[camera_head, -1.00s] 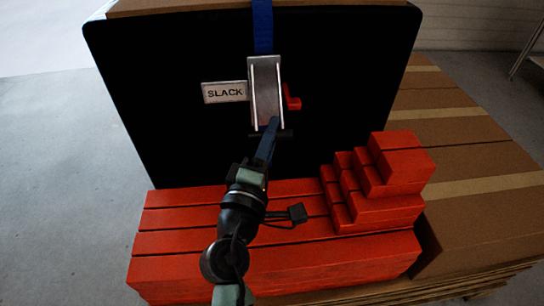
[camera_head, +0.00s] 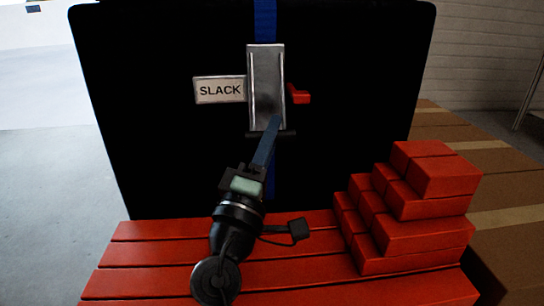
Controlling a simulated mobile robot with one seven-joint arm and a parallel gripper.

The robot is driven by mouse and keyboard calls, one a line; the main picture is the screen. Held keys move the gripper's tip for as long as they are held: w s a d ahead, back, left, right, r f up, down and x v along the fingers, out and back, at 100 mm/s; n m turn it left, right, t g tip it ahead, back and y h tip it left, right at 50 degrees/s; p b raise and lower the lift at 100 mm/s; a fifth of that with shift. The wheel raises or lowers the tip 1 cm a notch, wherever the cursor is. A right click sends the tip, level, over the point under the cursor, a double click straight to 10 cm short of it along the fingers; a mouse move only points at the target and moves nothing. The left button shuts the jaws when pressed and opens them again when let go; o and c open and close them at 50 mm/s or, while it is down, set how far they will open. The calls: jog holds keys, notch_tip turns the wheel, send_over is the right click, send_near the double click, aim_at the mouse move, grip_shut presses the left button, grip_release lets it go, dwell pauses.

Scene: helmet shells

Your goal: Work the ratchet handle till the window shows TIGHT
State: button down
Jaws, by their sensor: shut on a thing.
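The ratchet (camera_head: 266,80) is a grey metal piece on a blue strap (camera_head: 265,20), in front of a large black panel. A dark crossbar (camera_head: 288,134) sits at the lower end of its handle. The window plate (camera_head: 219,90) to its left reads SLACK. A small red lever (camera_head: 300,96) sticks out at its right side. My gripper (camera_head: 273,125) reaches up from below and is shut on the handle's lower end. Its fingers hide part of the crossbar and the strap below.
The black panel (camera_head: 160,130) stands upright behind the ratchet. Red planks (camera_head: 160,255) lie below it, under my arm. Stepped red blocks (camera_head: 425,235) are stacked at right. Brown cartons (camera_head: 515,195) lie beyond them. Open floor (camera_head: 50,190) is at left.

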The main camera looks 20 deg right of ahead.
jog(key=shift+w+d+f+b, duration=0.1)
jog(key=shift+w+f+b, duration=0.15)
jog(key=shift+w+b, duration=0.25)
jog(key=shift+w+d+f+b, duration=0.1)
jog(key=shift+w+f+b, duration=0.15)
jog(key=shift+w+b, duration=0.15)
jog(key=shift+w, duration=0.1)
jog(key=c, duration=0.7)
grip_release()
jog(key=shift+c, duration=0.2)
jog(key=p+v, duration=0.2)
jog(key=v, duration=1.1)
jog(key=shift+r, duration=0.1)
